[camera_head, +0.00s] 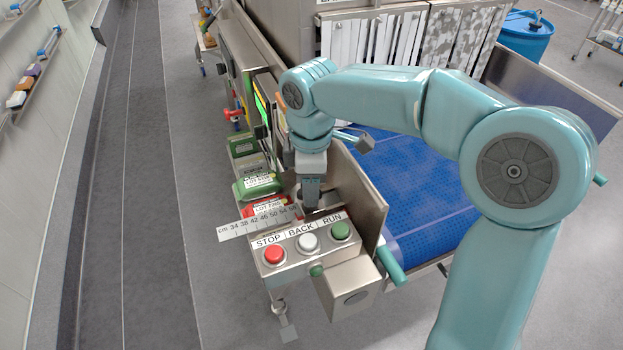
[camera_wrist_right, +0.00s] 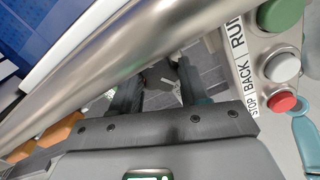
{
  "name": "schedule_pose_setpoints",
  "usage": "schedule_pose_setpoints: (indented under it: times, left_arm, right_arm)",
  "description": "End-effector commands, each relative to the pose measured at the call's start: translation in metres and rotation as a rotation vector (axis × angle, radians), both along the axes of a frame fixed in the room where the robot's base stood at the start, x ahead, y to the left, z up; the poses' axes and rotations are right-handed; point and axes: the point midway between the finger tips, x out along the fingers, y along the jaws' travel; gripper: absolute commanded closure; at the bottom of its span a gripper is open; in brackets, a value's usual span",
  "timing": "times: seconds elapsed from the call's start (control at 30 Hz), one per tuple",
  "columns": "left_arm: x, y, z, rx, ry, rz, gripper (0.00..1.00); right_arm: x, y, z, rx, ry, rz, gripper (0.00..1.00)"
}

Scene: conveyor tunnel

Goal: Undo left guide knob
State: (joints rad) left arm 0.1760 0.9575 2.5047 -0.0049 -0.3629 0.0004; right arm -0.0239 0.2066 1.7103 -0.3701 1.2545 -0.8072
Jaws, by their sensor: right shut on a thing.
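My right gripper (camera_head: 311,192) points down beside the conveyor's near side wall, just behind the button box and next to the ruler scale. In the right wrist view its two dark fingers (camera_wrist_right: 160,82) stand apart, with a small dark piece between them. This piece (camera_wrist_right: 158,76) appears to be the left guide knob, mostly hidden by the fingers; in the head view the gripper covers it. The ruler scale (camera_head: 250,223), marked in cm, lies at the gripper's left. My left gripper is not in view.
The button box (camera_head: 287,262) has a red STOP (camera_head: 273,254), a white BACK (camera_head: 307,242) and a green RUN button (camera_head: 340,230). The steel side wall (camera_head: 355,190) stands close to the gripper, with the blue belt (camera_head: 425,205) beyond. Green packs (camera_head: 257,186) lie left.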

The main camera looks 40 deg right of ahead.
Motion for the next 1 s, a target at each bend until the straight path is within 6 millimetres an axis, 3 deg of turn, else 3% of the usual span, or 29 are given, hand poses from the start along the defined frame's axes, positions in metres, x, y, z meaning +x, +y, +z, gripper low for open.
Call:
schedule_pose_setpoints:
  times: [0.6, 1.0]
  left_arm:
    - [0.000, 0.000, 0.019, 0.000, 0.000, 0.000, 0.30]
    - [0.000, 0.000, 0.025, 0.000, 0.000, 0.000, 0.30]
  right_arm:
    - [0.002, 0.001, 0.001, 0.002, -0.003, 0.566, 0.86]
    - [0.002, 0.001, 0.000, 0.002, -0.002, 0.794, 0.86]
